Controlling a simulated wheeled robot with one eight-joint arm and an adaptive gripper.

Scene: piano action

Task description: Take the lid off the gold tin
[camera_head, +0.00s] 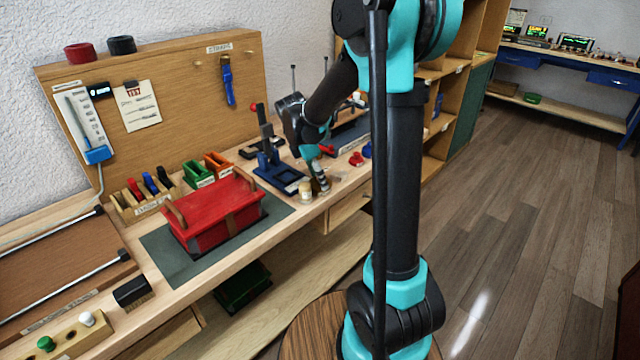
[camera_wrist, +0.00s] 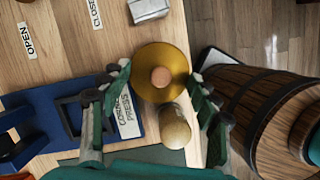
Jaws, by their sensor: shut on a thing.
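The gold tin's round lid (camera_wrist: 150,57), with a copper-coloured knob in its middle, shows from above in the wrist view. My gripper (camera_wrist: 160,76) has one finger on each side of the lid, shut on it. The lid hides the tin's body, and I cannot tell whether the lid is raised off it. In the head view my gripper (camera_head: 321,186) is low over the bench's front edge, and the tin is too small and covered to make out.
A pale round-topped jar (camera_wrist: 175,128) stands close by the lid; the head view also shows it (camera_head: 305,191). A blue press (camera_head: 279,174) is left of it. A red box (camera_head: 213,216) sits on a dark mat. A wooden barrel (camera_wrist: 250,92) stands off the bench's edge.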

